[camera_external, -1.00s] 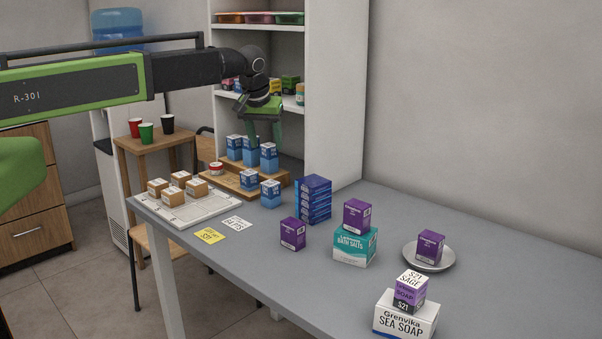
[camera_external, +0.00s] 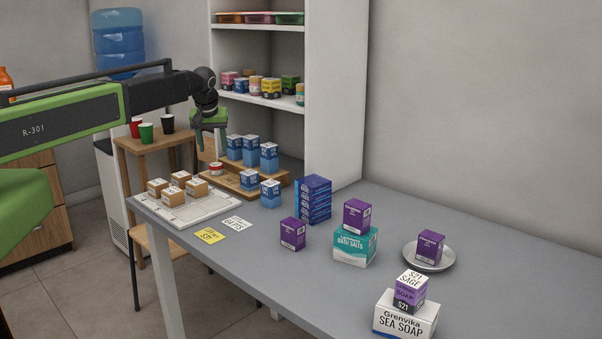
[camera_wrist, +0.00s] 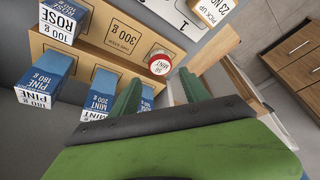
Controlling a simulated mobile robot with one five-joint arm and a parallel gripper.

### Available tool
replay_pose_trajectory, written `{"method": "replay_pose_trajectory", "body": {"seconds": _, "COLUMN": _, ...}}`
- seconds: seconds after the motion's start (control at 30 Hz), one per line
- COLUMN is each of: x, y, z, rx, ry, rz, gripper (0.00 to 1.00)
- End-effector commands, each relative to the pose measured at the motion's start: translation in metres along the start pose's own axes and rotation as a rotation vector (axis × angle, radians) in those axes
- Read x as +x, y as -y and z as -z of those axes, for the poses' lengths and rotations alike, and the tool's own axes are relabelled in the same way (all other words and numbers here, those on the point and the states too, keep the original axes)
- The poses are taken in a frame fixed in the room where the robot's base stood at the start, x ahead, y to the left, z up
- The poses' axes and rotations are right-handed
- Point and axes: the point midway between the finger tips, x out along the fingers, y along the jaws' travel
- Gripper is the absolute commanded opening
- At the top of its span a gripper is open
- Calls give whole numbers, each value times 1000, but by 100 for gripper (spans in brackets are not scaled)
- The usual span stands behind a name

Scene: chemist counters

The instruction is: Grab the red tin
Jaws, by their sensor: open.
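The red tin (camera_external: 216,168) is small and round with a pale top and sits at the left end of the wooden stepped stand (camera_external: 220,187). In the wrist view the tin (camera_wrist: 160,63) shows a white lettered top with a red rim. My gripper (camera_external: 209,153) hangs above and close to the tin, fingers pointing down. In the wrist view my open gripper (camera_wrist: 160,86) has its two green fingers apart, with the tin just beyond the gap between their tips. Nothing is between the fingers.
Blue boxes (camera_external: 250,152) stand on the stand, right of the tin, and another blue box (camera_external: 270,194) is in front. Small brown boxes (camera_external: 184,178) sit on a white numbered board (camera_external: 211,210) front left. A blue stack (camera_external: 313,199) stands to the right.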

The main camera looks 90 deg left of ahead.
Motion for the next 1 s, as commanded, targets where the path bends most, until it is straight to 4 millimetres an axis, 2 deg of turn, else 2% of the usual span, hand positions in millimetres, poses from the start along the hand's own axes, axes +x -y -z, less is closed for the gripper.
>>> {"method": "replay_pose_trajectory", "body": {"seconds": 0.03, "x": 22, "y": -1, "z": -3, "rx": 0, "ry": 0, "rz": 0, "gripper": 54}}
{"method": "replay_pose_trajectory", "body": {"seconds": 0.1, "x": 35, "y": -1, "z": -3, "rx": 0, "ry": 0, "rz": 0, "gripper": 54}}
{"method": "replay_pose_trajectory", "body": {"seconds": 0.2, "x": 43, "y": -1, "z": -2, "rx": 0, "ry": 0, "rz": 0, "gripper": 54}}
{"method": "replay_pose_trajectory", "body": {"seconds": 0.4, "x": 45, "y": 0, "z": -1, "rx": 0, "ry": 0, "rz": 0, "gripper": 54}}
{"method": "replay_pose_trajectory", "body": {"seconds": 0.7, "x": 92, "y": 0, "z": -2, "rx": 0, "ry": 0, "rz": 0, "gripper": 54}}
{"method": "replay_pose_trajectory", "body": {"seconds": 0.97, "x": 91, "y": 0, "z": 0, "rx": 1, "ry": 0, "rz": -1, "gripper": 54}}
{"method": "replay_pose_trajectory", "body": {"seconds": 1.0, "x": 91, "y": 0, "z": 0, "rx": 1, "ry": 0, "rz": -1, "gripper": 49}}
